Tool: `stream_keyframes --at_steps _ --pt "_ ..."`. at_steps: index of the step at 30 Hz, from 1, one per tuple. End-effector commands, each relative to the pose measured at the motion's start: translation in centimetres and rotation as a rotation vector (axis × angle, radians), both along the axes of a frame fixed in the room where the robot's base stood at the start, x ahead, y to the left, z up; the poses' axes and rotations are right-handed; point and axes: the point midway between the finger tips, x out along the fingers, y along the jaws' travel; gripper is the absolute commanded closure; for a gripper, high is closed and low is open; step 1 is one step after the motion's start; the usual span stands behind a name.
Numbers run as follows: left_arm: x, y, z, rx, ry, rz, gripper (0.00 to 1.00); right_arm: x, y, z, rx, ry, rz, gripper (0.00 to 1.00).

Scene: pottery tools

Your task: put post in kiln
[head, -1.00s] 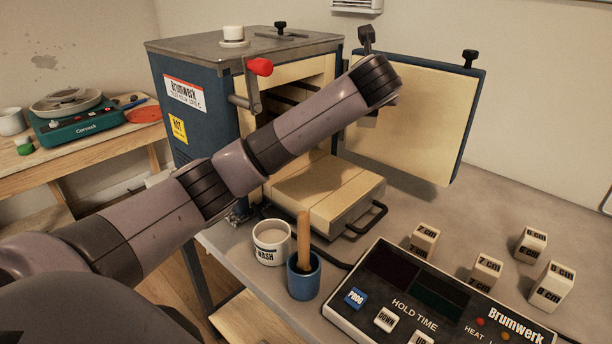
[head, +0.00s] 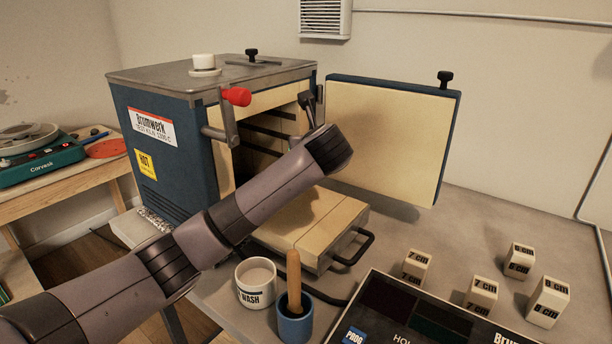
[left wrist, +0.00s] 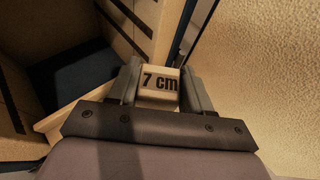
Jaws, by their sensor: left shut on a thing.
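In the left wrist view, my left gripper (left wrist: 160,82) is shut on a cream post marked 7 cm (left wrist: 160,88). The kiln door (head: 390,140) is swung open to the right. Dark grooves line the kiln's inner wall (left wrist: 140,22). Other posts stand on the table: two marked 7 cm (head: 415,268) (head: 482,298), one 6 cm (head: 519,261) and one 8 cm (head: 547,303). My right gripper is not in view.
A cream block with a handle (head: 318,228) juts out below the kiln opening. A wash cup (head: 256,285) and a blue cup with a wooden-handled tool (head: 294,322) stand in front. The control box (head: 400,312) is at the front right. The door is close beside my gripper (left wrist: 262,70).

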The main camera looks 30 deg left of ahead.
Motion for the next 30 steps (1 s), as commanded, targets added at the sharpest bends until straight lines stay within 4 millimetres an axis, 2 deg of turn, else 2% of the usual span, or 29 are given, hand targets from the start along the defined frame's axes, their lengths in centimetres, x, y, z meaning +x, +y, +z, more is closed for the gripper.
stream_keyframes --at_steps 5,12,23,24,26,30 --pt "0.0 0.0 -1.3 0.001 -0.003 -0.001 0.88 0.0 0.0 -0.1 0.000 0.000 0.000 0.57" --pt "0.0 0.0 -4.4 0.001 -0.002 0.000 0.88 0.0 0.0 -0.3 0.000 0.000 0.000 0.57" --pt "0.0 0.0 -4.8 0.001 -0.003 -0.001 0.88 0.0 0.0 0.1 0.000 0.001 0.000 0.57" --pt "0.0 0.0 -4.9 0.001 -0.002 -0.001 0.45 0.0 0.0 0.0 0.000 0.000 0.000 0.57" --pt "0.0 0.0 -4.9 0.001 -0.002 -0.001 0.26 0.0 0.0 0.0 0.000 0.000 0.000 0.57" --pt "0.0 0.0 -4.9 0.001 -0.002 -0.001 0.26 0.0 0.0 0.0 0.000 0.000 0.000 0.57"
